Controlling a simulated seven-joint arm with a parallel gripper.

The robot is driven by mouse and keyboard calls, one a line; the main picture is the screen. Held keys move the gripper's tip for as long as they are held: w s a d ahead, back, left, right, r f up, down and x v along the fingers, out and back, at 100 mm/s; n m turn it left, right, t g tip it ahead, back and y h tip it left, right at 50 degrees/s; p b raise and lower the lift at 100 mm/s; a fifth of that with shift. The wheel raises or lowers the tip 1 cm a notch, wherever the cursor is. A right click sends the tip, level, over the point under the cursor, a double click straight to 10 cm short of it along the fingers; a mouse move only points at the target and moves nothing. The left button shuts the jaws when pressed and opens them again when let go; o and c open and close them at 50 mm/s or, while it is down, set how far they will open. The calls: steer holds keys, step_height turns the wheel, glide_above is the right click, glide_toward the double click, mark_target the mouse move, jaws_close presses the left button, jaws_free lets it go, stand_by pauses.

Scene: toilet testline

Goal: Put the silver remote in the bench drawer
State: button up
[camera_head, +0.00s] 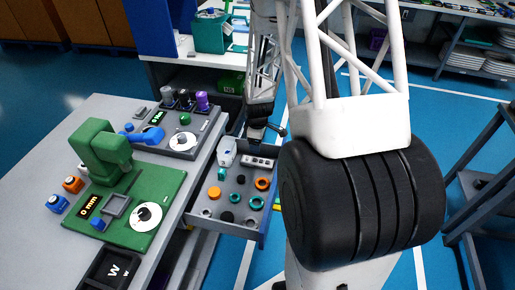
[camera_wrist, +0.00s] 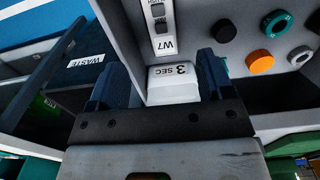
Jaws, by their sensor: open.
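The bench drawer (camera_head: 217,225) is pulled out from the bench. A pale silver strip with dark buttons (camera_head: 261,162), which looks like the silver remote, lies in it along the far wall. It also shows in the wrist view (camera_wrist: 160,25), beside a "W7" label. My gripper (camera_head: 262,132) is above the drawer's far side. In the wrist view its fingers (camera_wrist: 160,82) are apart. A white block marked "3 SEC" (camera_wrist: 174,82) shows between them, and I cannot tell how far below it is. Nothing is clearly held.
The drawer also holds several orange (camera_head: 262,184), teal and dark round parts. A green fixture (camera_head: 100,150) and a grey dial panel (camera_head: 182,138) stand on the bench at left. My large black and white arm link fills the right centre. Blue floor lies beyond.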

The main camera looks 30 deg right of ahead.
steer(key=shift+r, duration=2.15)
steer(key=s+a+r+m, duration=0.2)
steer(key=s+a+r, duration=0.15)
steer(key=r, duration=0.35)
steer(key=s+a+r+m+t, duration=0.1)
steer(key=s+a+r, duration=0.2)
steer(key=a+r, duration=0.3)
steer(key=s+a+r+m, duration=0.2)
steer(key=s+a+r, duration=0.15)
steer(key=r, duration=0.35)
steer(key=s+a+r+m, duration=0.2)
steer(key=s+a+r, duration=0.2)
steer(key=s, duration=0.5)
steer(key=s+a+r+m+t, duration=0.1)
steer(key=s+a+r+m, duration=0.1)
steer(key=s+r, duration=0.4)
steer(key=s+a, duration=0.1)
steer(key=s, duration=0.2)
steer(key=shift+a+r+t, duration=0.15)
steer(key=shift+a+t, duration=0.15)
steer(key=shift+a, duration=0.1)
